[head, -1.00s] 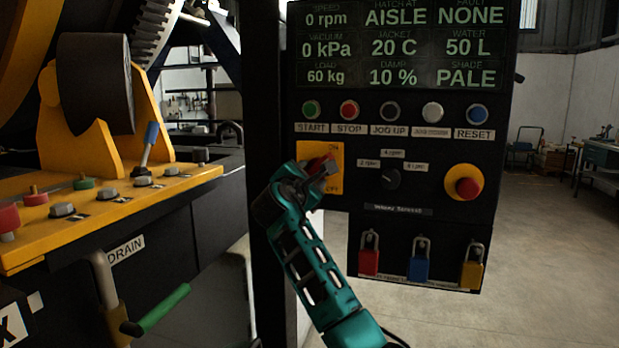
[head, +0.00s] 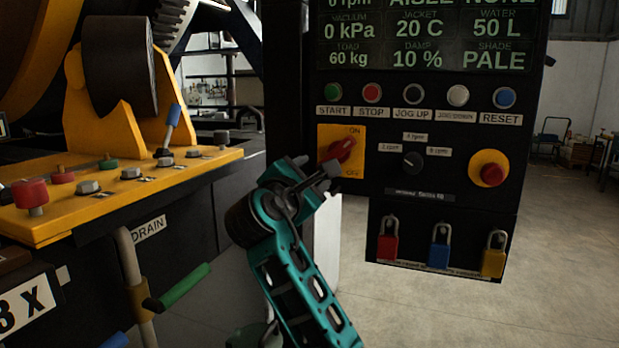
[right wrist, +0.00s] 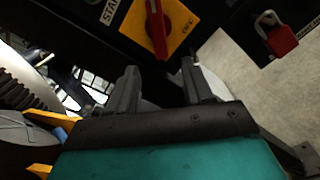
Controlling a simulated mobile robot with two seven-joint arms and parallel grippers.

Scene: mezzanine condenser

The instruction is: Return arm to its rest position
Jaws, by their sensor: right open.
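My right arm is teal and rises from the bottom of the head view. My right gripper (head: 321,178) is just below and left of the red rotary switch (head: 341,150) on its yellow plate. In the right wrist view the gripper (right wrist: 160,85) has its two dark fingers apart with nothing between them. The red switch (right wrist: 156,22) shows beyond the fingertips, apart from them, its handle lying along the plate. My left gripper is not in view.
The black control panel (head: 445,182) holds buttons, a selector knob (head: 412,161), a red emergency stop (head: 492,174) and red, blue and yellow padlocks. A yellow console (head: 110,200) with levers stands at left. A green-handled lever (head: 184,286) juts out below it. Open floor (head: 560,260) lies right.

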